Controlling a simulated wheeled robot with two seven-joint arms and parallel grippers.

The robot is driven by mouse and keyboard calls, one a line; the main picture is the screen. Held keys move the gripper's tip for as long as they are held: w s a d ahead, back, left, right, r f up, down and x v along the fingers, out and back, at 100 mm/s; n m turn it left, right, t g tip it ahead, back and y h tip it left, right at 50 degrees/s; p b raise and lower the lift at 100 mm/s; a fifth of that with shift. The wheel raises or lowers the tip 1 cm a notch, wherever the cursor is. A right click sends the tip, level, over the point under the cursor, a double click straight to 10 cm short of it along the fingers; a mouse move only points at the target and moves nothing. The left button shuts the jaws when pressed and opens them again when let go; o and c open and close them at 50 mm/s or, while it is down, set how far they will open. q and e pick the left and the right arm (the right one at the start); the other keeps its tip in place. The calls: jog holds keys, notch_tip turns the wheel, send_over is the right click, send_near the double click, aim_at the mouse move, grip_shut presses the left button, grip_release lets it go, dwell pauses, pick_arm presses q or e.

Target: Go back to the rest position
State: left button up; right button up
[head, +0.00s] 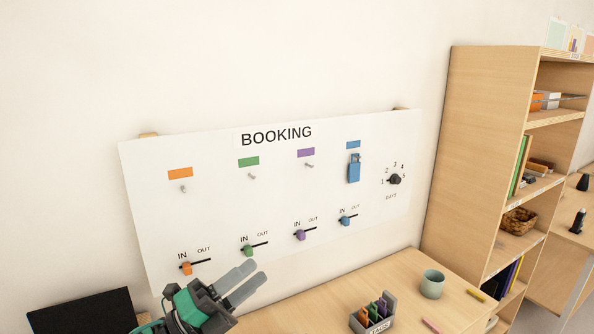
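My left gripper (256,274) comes in at the bottom of the head view, below the white BOOKING board (220,220). Its two grey fingers are apart, with nothing seen between them. A blue tag (354,168) hangs on the board under the blue label; the hooks under the orange, green and purple labels are bare. The orange slider (186,268), green slider (247,251), purple slider (299,235) and blue slider (345,220) all sit at the IN side. A black DAYS dial (395,180) is at the right. My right gripper is not in view.
A grey tag rack (361,318) with orange, green and purple tags stands on the wooden table (394,273). A grey-green cup (432,284) stands to its right, near two markers. A wooden shelf (475,150) rises at the right. A dark panel (85,312) is at lower left.

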pick_arm(q)
jog(key=s+a+f+n+t+y, duration=0.1)
jog(key=a+f+n+y, duration=0.3)
jog(key=f+n+y, duration=0.3)
jog(key=a+f+n+t+y, duration=0.2)
jog(key=a+f+n+y, duration=0.3)
jog(key=n, duration=0.4)
jog(key=s+a+f+n+t+y, duration=0.1)
jog(key=a+f+n+y, duration=0.2)
jog(key=f+n+y, duration=0.4)
jog(key=s+a+f+n+g, duration=0.1)
jog(key=s+f+n+g, duration=0.4)
jog(key=s+f, duration=0.5)
jog(key=s+a+f+n+g, duration=0.2)
jog(key=s+f+g, duration=0.6)
jog(key=s, duration=0.5)
notch_tip(320, 180, down, 32)
jog(key=f+b, duration=0.1)
jog(key=b, duration=0.3)
jog(key=s+a+f+g+b, duration=0.1)
jog(key=s+f, duration=0.8)
jog(key=f, duration=0.3)
jog(key=s+a+f+g+b, duration=0.1)
jog(key=s+a+f+b, duration=0.1)
jog(key=s+f, duration=0.8)
jog(key=shift+s+f+y, duration=0.25)
jog(key=shift+f+y, duration=0.15)
jog(key=shift+f, duration=0.55)
